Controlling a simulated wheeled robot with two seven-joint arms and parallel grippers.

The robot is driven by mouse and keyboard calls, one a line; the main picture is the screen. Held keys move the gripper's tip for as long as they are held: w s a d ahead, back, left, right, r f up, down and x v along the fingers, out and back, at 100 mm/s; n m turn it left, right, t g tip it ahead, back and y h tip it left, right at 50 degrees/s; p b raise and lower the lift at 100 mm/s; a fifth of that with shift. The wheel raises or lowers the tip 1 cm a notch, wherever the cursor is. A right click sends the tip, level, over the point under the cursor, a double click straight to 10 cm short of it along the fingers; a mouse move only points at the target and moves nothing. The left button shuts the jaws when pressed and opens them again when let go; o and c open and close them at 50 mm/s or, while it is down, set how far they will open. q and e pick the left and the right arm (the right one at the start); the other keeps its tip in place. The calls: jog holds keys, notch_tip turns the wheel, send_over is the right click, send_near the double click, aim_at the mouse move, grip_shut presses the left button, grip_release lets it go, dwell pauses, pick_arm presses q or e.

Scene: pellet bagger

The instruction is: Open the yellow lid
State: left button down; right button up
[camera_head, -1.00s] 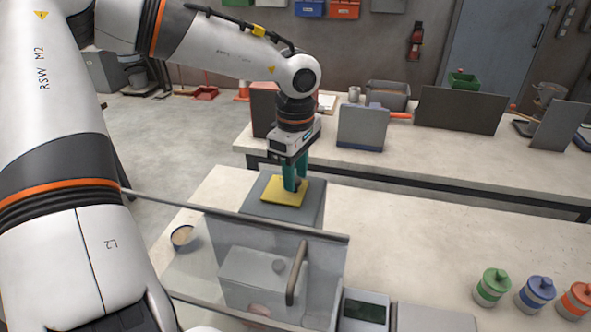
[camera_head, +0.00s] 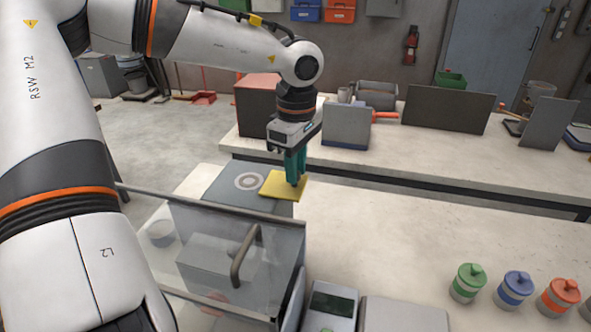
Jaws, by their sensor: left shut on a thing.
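The yellow lid (camera_head: 281,186) is a flat square plate at the right side of a grey box top (camera_head: 222,190). A pale ring with a round centre (camera_head: 249,181) shows uncovered on the grey top, left of the lid. My left gripper (camera_head: 296,180) has teal fingers pointing down onto the right part of the lid. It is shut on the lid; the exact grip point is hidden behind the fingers. My right gripper is not in view.
A clear-walled case (camera_head: 240,250) with a grey handle stands in front of the box. Green (camera_head: 467,283), blue (camera_head: 514,289) and orange (camera_head: 558,297) lidded jars stand at right. The table's middle is clear.

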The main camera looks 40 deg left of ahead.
pick_arm(q)
jog(key=shift+a+r, duration=0.15)
jog(key=c, duration=1.2)
grip_release()
jog(key=shift+s+a, duration=0.1)
jog(key=shift+r, duration=0.15)
notch_tip(320, 180, up, 12)
jog(key=b, duration=0.2)
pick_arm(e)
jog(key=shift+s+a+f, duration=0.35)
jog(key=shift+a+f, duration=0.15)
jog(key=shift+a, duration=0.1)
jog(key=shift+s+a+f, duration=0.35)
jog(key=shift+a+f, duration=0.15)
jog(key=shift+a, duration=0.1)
